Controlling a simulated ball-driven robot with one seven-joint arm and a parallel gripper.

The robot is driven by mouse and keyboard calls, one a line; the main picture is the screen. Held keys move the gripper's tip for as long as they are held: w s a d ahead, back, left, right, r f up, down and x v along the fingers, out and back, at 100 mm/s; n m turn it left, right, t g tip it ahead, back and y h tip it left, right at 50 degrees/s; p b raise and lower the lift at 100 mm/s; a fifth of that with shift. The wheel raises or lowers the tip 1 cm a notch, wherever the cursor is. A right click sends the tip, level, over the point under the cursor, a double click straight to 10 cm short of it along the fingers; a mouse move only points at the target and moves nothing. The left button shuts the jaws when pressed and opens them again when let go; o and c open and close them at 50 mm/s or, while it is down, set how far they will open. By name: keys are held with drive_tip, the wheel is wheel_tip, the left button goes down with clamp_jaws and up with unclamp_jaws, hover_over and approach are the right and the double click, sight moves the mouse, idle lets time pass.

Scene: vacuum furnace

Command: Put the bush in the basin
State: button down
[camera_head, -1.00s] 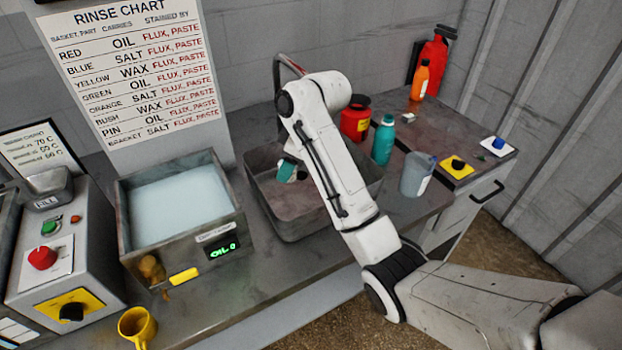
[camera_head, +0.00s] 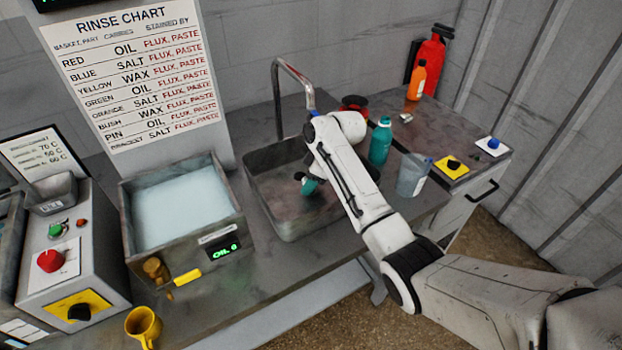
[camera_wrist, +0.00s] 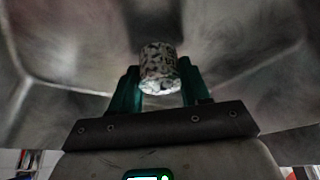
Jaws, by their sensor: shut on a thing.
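The bush (camera_wrist: 158,72) is a short speckled black-and-white cylinder in the wrist view, held between two teal fingers. My gripper (camera_wrist: 160,78) is shut on it. In the head view my gripper (camera_head: 308,186) points down over the grey metal basin (camera_head: 268,205), within its rim. The bush cannot be made out clearly in the head view. The wrist view shows the basin's scuffed inner walls (camera_wrist: 60,40) around the bush. I cannot tell how far the bush is above the basin floor.
A bent metal tap (camera_head: 290,75) stands behind the basin. A liquid-filled bath (camera_head: 180,205) is to its left. A teal bottle (camera_head: 380,143) and a translucent cup (camera_head: 411,175) stand to its right. A yellow mug (camera_head: 143,325) is at the front left.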

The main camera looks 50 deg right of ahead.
drive_tip(key=c, duration=0.5)
unclamp_jaws()
drive_tip(key=shift+r, duration=0.1)
drive_tip(key=b+v, duration=0.1)
drive_tip(key=v, duration=1.1)
